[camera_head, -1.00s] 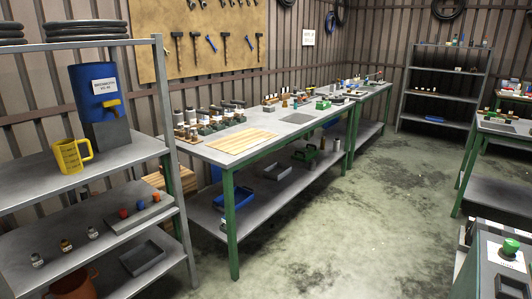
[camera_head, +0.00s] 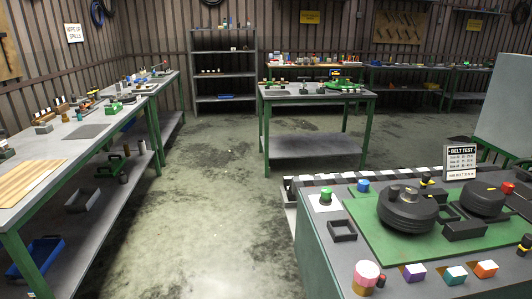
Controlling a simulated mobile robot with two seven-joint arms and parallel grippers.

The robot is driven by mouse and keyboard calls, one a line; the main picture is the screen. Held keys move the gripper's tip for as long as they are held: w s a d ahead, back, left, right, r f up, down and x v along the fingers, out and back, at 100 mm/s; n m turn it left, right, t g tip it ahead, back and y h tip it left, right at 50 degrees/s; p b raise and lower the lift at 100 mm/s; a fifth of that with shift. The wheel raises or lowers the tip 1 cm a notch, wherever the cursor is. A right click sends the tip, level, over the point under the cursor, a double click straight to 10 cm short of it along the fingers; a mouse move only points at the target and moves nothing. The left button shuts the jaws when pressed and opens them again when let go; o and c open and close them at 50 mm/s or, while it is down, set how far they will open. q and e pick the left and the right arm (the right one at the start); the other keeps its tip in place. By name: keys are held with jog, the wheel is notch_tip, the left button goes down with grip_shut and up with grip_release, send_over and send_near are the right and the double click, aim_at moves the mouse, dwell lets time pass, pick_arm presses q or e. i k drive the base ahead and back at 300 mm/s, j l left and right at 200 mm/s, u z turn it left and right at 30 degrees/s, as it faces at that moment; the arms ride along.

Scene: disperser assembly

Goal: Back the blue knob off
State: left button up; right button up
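A small blue knob-like piece (camera_head: 363,186) stands on the near right bench, at the back edge of a green plate (camera_head: 375,238). It is too small to tell whether it is the task's blue knob or how it is fixed. A green knob (camera_head: 326,194) stands on a white plate to its left. Neither of my grippers is in view, so nothing shows in or near them.
The near right bench (camera_head: 318,262) bears two black wheels (camera_head: 407,211), a belt test sign (camera_head: 460,160), a dark square tray (camera_head: 342,231) and coloured blocks (camera_head: 413,272). A long workbench (camera_head: 30,215) runs along the left. The floor (camera_head: 222,200) between is clear.

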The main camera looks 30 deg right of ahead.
aim_at(364, 185)
jog(key=i+j+z, duration=0.1)
jog(key=z, duration=0.3)
jog(key=i+j+z, duration=0.15)
jog(key=z, duration=0.25)
jog(key=i+j+z, duration=0.1)
jog(key=z, duration=0.35)
jog(key=j+z, duration=0.4)
jog(key=i+j+z, duration=0.1)
jog(key=z, duration=0.3)
